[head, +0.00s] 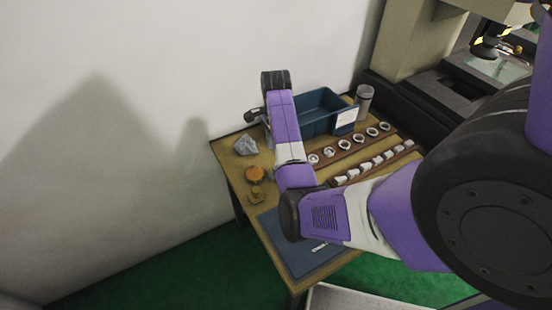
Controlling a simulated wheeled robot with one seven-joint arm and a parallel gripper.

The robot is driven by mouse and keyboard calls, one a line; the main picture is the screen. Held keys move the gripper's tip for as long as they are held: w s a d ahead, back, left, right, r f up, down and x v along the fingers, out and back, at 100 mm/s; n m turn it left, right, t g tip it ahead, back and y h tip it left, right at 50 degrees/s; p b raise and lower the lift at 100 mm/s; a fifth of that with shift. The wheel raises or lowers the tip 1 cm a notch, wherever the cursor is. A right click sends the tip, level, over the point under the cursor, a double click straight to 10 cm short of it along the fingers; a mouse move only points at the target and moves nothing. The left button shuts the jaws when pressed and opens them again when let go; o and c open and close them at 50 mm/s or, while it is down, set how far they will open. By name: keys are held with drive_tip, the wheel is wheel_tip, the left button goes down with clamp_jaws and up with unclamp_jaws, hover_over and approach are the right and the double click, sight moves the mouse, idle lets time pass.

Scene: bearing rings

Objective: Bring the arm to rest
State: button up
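My arm reaches in from the right over the wooden table, bends low above the blue mat (290,255), and runs back toward the blue bin. A small dark part at the arm's far end (254,115) shows just left of the purple link, beside the bin. It seems to belong to my wrist or gripper. The fingers are hidden behind the link, so I cannot tell whether they are open, shut or holding something.
The blue bin (321,97) with a white label and a grey canister (364,101) stand at the back. Several rings (344,144) and white pieces (366,167) line two brown racks. A grey crumpled thing (245,146) and orange round object (255,174) lie left. A machine (440,75) stands right.

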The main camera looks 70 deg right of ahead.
drive_tip(key=shift+r, duration=0.55)
